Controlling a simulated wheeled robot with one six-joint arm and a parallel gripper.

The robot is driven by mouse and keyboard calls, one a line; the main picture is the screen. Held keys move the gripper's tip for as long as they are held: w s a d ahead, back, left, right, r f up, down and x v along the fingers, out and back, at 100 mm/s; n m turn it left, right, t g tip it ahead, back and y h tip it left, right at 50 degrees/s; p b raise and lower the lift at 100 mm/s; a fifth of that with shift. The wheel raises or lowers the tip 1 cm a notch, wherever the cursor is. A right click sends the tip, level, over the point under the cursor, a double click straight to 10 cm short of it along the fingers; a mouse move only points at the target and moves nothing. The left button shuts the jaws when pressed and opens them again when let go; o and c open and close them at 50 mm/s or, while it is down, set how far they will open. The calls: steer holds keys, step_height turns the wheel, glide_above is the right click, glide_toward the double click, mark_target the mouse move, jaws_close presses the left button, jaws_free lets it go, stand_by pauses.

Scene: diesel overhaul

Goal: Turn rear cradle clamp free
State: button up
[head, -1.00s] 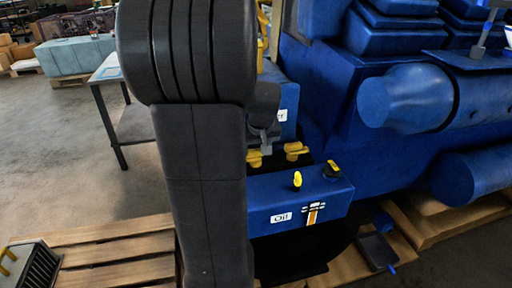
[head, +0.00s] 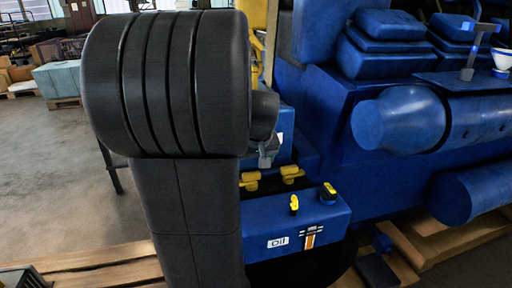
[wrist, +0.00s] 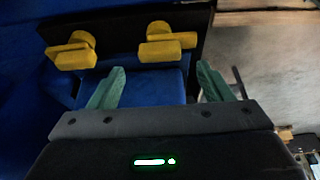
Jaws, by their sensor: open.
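Two yellow clamps show in the head view: a left one (head: 250,181) and a right one (head: 291,173), behind the blue oil box. In the wrist view, two yellow clamps, left (wrist: 72,52) and right (wrist: 168,42), sit along a dark edge above a blue surface. I cannot tell which is the rear cradle clamp. My gripper (wrist: 160,78) is open and empty. Its green fingertips stand apart, short of the clamps in the picture, with the right clamp nearly between their lines. In the head view my gripper (head: 268,151) is small and mostly hidden behind my arm.
The blue oil box (head: 270,222) carries a yellow-topped knob (head: 294,205) and a yellow-black cap (head: 327,193). The large blue engine (head: 400,120) fills the right side. Wooden pallets (head: 95,265) lie below. Open floor (head: 55,180) is at left.

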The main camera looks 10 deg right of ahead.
mark_target(252, 173)
steer(key=v, duration=0.9)
steer(key=shift+r, duration=0.2)
steer(key=x, duration=1.3)
steer(key=shift+f, duration=0.4)
